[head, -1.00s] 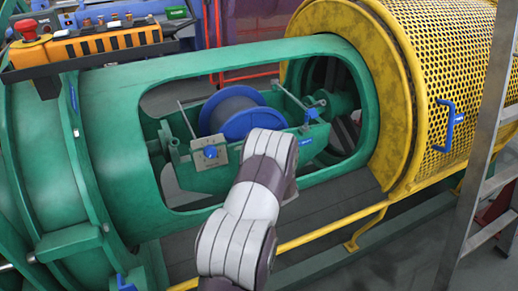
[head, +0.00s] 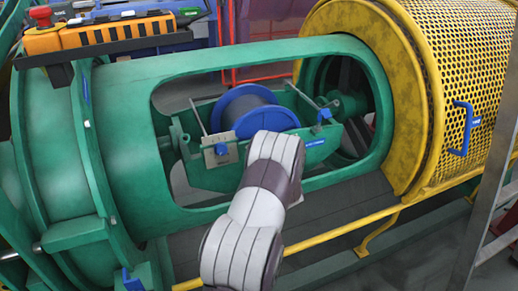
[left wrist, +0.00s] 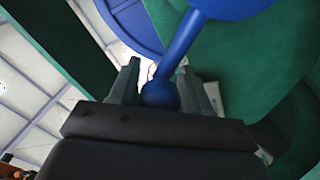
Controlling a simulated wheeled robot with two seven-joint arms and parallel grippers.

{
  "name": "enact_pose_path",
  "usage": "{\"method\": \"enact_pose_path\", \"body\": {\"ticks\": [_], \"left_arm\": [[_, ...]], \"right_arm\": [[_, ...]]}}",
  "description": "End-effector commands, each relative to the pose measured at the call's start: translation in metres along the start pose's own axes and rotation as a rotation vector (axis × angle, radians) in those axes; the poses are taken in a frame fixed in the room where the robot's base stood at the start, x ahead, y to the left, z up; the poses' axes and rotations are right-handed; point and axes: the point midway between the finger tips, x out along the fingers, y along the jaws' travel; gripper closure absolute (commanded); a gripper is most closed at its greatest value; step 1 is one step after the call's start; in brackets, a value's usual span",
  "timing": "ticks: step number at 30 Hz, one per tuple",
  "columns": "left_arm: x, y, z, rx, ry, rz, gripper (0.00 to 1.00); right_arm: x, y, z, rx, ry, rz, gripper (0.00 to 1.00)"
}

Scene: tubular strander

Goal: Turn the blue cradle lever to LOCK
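The cradle (head: 205,178) is a green trough with a blue-flanged spool (head: 236,102), inside the window of the green tube. Blue handles show at its left post (head: 222,149) and right end (head: 324,115). In the head view my arm comes up from the bottom and covers the cradle's near wall; its gripper is hidden. In the left wrist view the blue lever (left wrist: 183,40), a rod with a ball end, runs between my left gripper's fingers (left wrist: 160,72). No LOCK marking is readable. My right gripper is not in view.
A yellow perforated guard (head: 475,70) with a blue handle (head: 463,128) stands at right, beside a metal ladder (head: 490,215). A yellow rail (head: 335,232) runs along the front. A control box with a red button (head: 41,14) sits at upper left.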

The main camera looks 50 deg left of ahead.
Motion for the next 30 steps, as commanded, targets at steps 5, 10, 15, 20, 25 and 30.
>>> {"method": "enact_pose_path", "body": {"ticks": [5,10,15,20,25,30], "left_arm": [[0.0,0.0,0.001,0.002,-0.003,0.0,0.41],[-0.003,0.0,0.001,0.003,-0.005,0.0,0.41],[-0.036,0.002,0.002,0.004,-0.009,0.001,0.41],[-0.081,0.002,0.0,0.004,-0.008,0.001,0.41],[-0.115,0.001,0.0,0.002,-0.005,0.001,0.41],[-0.127,0.0,0.0,0.002,-0.002,0.001,0.41]], "right_arm": [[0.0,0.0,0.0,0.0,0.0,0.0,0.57],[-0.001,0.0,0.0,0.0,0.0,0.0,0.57],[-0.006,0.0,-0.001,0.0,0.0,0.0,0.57],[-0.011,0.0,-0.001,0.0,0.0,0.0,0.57],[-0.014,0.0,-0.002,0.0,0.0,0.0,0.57],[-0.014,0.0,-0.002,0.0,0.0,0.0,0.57]]}}
